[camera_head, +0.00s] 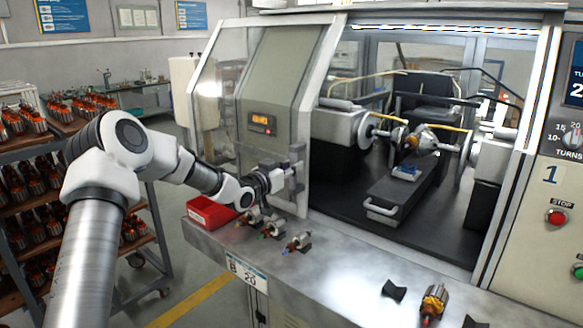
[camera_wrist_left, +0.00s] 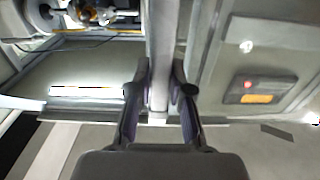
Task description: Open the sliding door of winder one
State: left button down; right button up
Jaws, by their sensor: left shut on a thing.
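The sliding door (camera_head: 268,90) of winder one is a pale framed panel with a window and a small orange display. It stands at the left of the machine front, and the wide opening to its right shows the inside. My left gripper (camera_head: 291,174) is at the lower right edge of the door. In the left wrist view, the fingers of my left gripper (camera_wrist_left: 160,100) are closed on both sides of a pale upright bar, the door handle (camera_wrist_left: 162,40). The handle is mostly hidden by the gripper in the head view. My right gripper is not in view.
A red bin (camera_head: 208,214) and several small armatures lie on the ledge (camera_head: 345,270) below the door. A winding spindle (camera_head: 428,140) and a tray (camera_head: 395,195) are inside the machine. A rack of armatures (camera_head: 30,180) stands at left.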

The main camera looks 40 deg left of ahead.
pick_arm(q)
jog(key=c, duration=1.4)
grip_release()
jog(key=shift+f, duration=0.1)
jog(key=o, duration=0.4)
jog(key=shift+w+d, duration=0.1)
jog(key=shift+w, duration=0.05)
jog(key=shift+c, duration=0.2)
jog(key=shift+w+f, duration=0.2)
jog(key=shift+w, duration=0.1)
jog(key=shift+s+r, duration=0.1)
jog(key=shift+s, duration=0.25)
jog(key=s, duration=1.1)
jog(key=shift+s+a, duration=0.15)
jog(key=shift+a, duration=0.05)
